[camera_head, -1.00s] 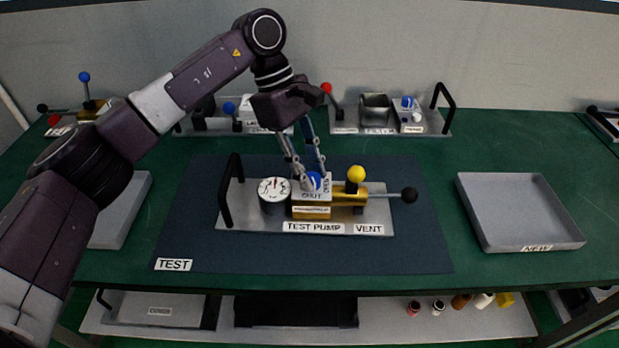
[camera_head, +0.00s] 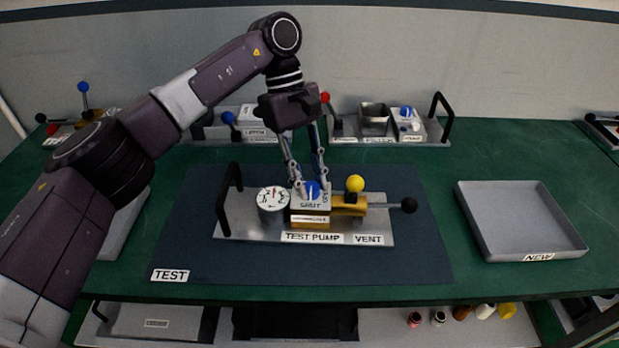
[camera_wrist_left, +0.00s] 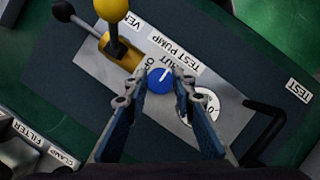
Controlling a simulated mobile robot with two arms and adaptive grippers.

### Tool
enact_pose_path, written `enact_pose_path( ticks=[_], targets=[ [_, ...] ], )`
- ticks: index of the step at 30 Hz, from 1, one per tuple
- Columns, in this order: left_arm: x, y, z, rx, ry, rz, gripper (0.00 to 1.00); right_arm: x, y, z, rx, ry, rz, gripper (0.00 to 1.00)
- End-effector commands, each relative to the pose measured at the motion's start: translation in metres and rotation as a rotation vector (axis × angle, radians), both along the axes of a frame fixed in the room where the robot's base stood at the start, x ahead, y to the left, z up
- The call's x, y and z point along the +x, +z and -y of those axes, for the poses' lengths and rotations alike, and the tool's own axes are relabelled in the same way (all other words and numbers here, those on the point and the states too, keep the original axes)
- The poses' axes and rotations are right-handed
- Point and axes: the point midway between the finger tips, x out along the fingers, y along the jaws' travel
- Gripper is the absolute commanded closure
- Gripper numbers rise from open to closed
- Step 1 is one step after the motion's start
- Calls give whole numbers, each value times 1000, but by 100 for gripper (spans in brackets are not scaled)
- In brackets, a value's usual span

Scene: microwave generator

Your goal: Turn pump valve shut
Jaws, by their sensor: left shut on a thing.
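The test pump (camera_head: 270,233) sits on the dark mat, with a round gauge (camera_head: 273,199) at its left and a yellow-knobbed lever at its right. The blue valve knob (camera_head: 312,190) is on top of the pump's block, beside a SHUT label. My left gripper (camera_head: 311,187) reaches down from above with its fingers on either side of the knob, shut on it. In the left wrist view the blue knob (camera_wrist_left: 160,80) with a white pointer line shows between the fingertips. The pointer lies toward the lettering, part of which is hidden. My right gripper is not in view.
A yellow ball lever (camera_head: 355,184) and a black-knobbed handle (camera_head: 408,205) stand close to the right of the valve. A black carrying handle (camera_head: 229,200) rises at the left. A grey NEW tray (camera_head: 520,220) lies right. More fixtures stand at the back.

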Motion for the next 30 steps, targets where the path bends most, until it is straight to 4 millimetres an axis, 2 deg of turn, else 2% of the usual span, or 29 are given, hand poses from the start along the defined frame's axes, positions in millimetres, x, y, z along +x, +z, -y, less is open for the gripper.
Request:
enact_pose_path(
  ticks=[3,4,9,20,30],
  targets=[
    [0,1,0,-1,-1,1,100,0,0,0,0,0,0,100],
    [0,1,0,-1,-1,1,75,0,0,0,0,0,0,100],
    [0,1,0,-1,0,1,59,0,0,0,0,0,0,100],
    [2,6,-1,0,4,1,59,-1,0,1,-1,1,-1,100],
    [21,62,-14,0,4,3,59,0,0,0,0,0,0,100]
  ],
)
